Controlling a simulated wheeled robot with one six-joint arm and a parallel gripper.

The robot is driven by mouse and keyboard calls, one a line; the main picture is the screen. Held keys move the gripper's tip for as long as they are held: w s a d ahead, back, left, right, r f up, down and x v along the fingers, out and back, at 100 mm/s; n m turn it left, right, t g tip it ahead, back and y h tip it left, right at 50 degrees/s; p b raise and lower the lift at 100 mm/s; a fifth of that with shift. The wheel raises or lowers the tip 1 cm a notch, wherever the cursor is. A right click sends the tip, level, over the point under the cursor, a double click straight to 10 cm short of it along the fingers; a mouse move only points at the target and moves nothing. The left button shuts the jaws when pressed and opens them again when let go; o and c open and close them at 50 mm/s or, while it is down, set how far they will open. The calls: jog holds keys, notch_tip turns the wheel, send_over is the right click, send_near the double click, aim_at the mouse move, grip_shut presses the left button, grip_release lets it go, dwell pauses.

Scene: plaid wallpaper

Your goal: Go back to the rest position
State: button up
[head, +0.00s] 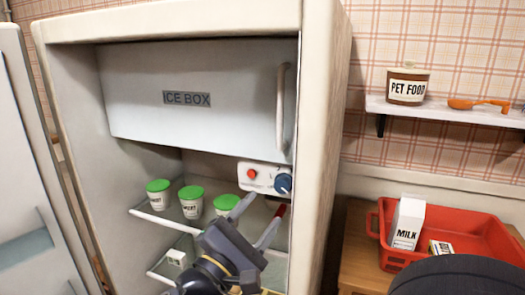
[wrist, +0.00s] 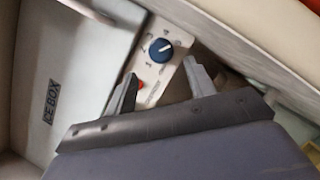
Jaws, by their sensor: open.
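My gripper (head: 258,220) is open and empty, in front of the fridge's upper glass shelf and below the control panel (head: 266,178). The panel has a red button (head: 251,173) and a blue dial (head: 283,184). In the wrist view my gripper (wrist: 163,85) has its fingers apart, one fingertip close to the red button and the other beside the panel's edge. The blue dial (wrist: 161,50) shows beyond the fingers. I cannot tell whether a finger touches the panel. The ice box door (head: 200,95) is shut above.
White tubs with green lids (head: 191,202) stand on the fridge shelf (head: 150,214). The open fridge door (head: 25,170) is at the left. At the right, a red tray (head: 485,232) holds a milk carton (head: 407,222). A wall shelf (head: 450,110) bears a pet food jar (head: 407,85) and an orange scoop (head: 478,104).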

aim_at(280, 190)
jog(key=x, duration=0.6)
jog(key=shift+w+d+r, duration=0.1)
jog(key=shift+w+d, duration=0.05)
jog(key=shift+r+n+p, duration=0.1)
jog(key=shift+n+p, duration=0.2)
jog(key=shift+p, duration=0.3)
jog(key=shift+n+t, duration=0.3)
jog(key=shift+f, duration=0.25)
